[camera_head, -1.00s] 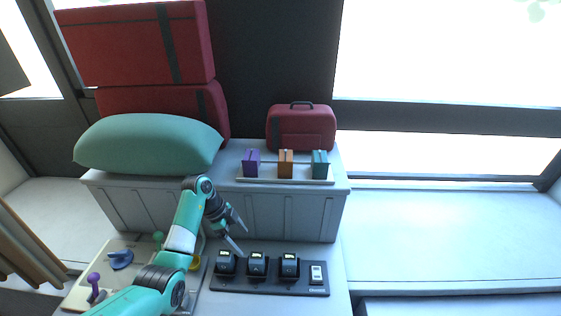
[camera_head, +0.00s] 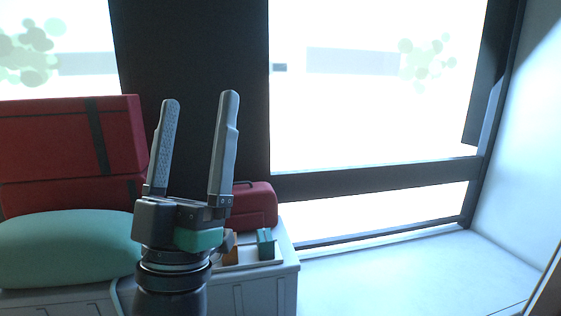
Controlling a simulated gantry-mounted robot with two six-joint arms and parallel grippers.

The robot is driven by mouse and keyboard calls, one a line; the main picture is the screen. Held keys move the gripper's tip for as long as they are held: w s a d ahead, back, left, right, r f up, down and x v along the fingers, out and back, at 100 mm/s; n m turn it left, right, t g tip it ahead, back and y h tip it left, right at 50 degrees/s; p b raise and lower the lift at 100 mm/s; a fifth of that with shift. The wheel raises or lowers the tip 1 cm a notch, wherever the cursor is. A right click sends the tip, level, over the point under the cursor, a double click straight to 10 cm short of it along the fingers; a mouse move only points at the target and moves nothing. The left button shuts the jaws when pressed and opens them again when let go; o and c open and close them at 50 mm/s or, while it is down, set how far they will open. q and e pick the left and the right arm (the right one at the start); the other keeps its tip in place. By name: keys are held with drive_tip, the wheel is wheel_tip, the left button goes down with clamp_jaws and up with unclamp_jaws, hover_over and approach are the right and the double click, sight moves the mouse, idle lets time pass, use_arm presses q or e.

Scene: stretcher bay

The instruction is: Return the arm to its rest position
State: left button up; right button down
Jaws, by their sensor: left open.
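My left gripper (camera_head: 196,135) stands upright in the head view, left of the middle. Its two long grey fingers point up and are spread wide apart, with nothing between them. The gripper is close to the camera and covers part of the red cases and the cabinet top behind it. My right gripper does not show.
Red cases (camera_head: 60,146) and a green pillow (camera_head: 65,248) are at the left. A smaller red case (camera_head: 256,204), an orange block (camera_head: 231,248) and a teal block (camera_head: 265,242) sit on the cabinet (camera_head: 262,290). The pale bench (camera_head: 400,275) at right is clear.

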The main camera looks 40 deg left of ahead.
use_arm(q)
drive_tip(key=w+d+f+m+h, duration=0.25)
drive_tip(key=d+m+h, duration=0.8)
drive_tip(key=h, duration=0.65)
wheel_tip(320, 180, up, 15)
drive_tip(key=n+p, duration=0.1)
drive_tip(key=p, duration=1.4)
drive_tip(key=shift+s, duration=0.2)
drive_tip(key=shift+a, duration=0.1)
